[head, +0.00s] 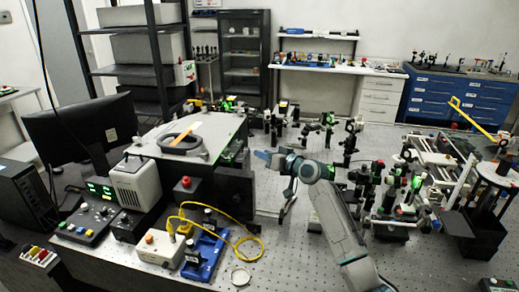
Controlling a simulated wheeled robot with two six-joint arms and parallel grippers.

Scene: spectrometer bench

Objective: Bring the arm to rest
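My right arm (340,228) comes in from the bottom right, over the perforated optical table (320,268). It bends at a grey and teal wrist near the middle of the view. My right gripper (285,207) hangs small and dark below the wrist, just right of a black box (235,192). Its fingers are too small to show a gap, and I make out nothing held. My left arm and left gripper are not in view.
Several optic mounts (365,185) crowd the table right of my wrist. On the left are a metal-topped instrument (190,135), a monitor (80,128), a control box (90,222) and a yellow cable (247,240). The front middle of the table is mostly bare.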

